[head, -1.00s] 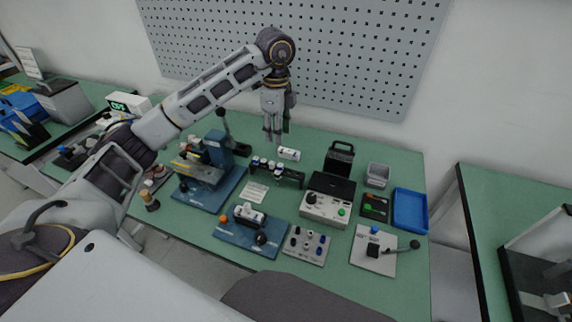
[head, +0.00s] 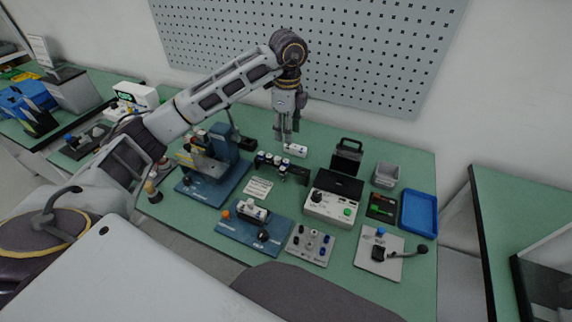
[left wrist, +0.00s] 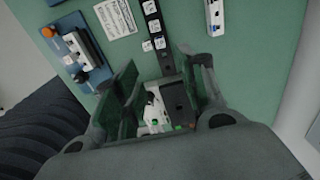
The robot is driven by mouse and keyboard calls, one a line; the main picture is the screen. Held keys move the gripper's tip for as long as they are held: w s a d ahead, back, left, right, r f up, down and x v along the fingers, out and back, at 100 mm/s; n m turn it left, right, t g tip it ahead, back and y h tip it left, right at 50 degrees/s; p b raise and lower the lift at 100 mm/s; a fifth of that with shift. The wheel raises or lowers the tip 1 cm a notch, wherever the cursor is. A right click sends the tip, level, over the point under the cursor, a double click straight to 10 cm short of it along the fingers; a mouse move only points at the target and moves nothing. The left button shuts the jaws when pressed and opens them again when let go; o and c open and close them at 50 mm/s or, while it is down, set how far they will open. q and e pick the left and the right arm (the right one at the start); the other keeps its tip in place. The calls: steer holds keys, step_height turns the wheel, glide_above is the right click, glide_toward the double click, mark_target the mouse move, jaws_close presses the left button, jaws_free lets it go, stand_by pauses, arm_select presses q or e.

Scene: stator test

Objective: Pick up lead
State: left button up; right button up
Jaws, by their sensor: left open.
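I cannot pick out for certain which thing is the lead. A white cylinder (head: 297,150) lies behind a black rack (head: 301,177) that holds several small white-labelled pieces. My left gripper (head: 285,142) points down above the bench, close to the white cylinder in the head view. In the left wrist view its fingers (left wrist: 155,95) are apart and nothing is clearly held. A small white and black thing shows between and beyond the fingers, partly hidden. The white cylinder also shows at the top of the left wrist view (left wrist: 214,15). My right gripper is not in view.
A grey tester (head: 331,207), a blue stand (head: 222,145), a blue base with a cradle (head: 240,238), a terminal plate (head: 311,243) and a lever plate (head: 372,262) crowd the bench. A blue tray (head: 419,213) is at the right. A pegboard (head: 380,50) is behind.

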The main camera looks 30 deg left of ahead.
arm_select(q)
glide_above(287, 161)
step_height(287, 161, down, 6)
steer(key=shift+s+r, duration=0.1)
steer(key=shift+r, duration=0.15)
steer(key=shift+f, duration=0.5)
steer(key=shift+d, duration=0.1)
steer(key=shift+f, duration=2.6)
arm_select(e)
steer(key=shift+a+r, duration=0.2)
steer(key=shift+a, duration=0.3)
arm_select(q)
steer(key=shift+c, duration=0.3)
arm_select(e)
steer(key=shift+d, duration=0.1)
arm_select(q)
steer(key=c, duration=0.8)
